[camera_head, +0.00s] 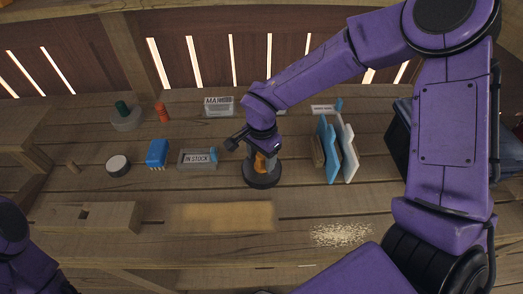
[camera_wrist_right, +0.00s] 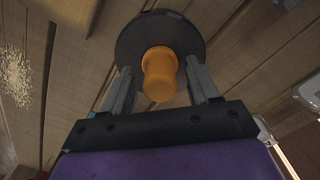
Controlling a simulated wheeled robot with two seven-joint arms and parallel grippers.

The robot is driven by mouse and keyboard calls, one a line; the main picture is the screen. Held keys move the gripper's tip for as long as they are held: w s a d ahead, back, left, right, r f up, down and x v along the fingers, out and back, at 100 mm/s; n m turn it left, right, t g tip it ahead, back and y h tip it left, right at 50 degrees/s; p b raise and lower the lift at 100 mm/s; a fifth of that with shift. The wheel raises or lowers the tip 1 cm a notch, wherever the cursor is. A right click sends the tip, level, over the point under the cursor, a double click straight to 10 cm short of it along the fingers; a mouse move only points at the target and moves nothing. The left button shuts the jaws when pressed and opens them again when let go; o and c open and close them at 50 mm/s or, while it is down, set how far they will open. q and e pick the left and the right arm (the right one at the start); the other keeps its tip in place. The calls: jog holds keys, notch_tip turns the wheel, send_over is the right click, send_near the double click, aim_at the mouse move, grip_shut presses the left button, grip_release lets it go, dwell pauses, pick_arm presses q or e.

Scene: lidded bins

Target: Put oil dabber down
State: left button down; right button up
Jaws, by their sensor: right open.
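The oil dabber (camera_head: 262,181) has a round dark base and an orange knob. It stands upright on the wooden bench, near the middle of the head view. In the right wrist view its orange knob (camera_wrist_right: 160,74) shows over the dark disc. My right gripper (camera_head: 263,160) is right above the base, with its fingers on either side of the knob. In the wrist view the fingers are apart, with gaps between them and the knob. My left gripper is out of view; only part of my left arm shows at the lower left.
An "IN STOCK" box (camera_head: 198,159) and a blue brush (camera_head: 157,153) stand to the left. Blue and white panels (camera_head: 337,150) stand upright in a holder to the right. Pale shavings (camera_head: 341,234) lie at the front right. A light wood board (camera_head: 222,217) lies in front.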

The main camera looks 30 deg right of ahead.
notch_tip(320, 180, up, 12)
jog(key=shift+d, duration=0.1)
dwell(0.5)
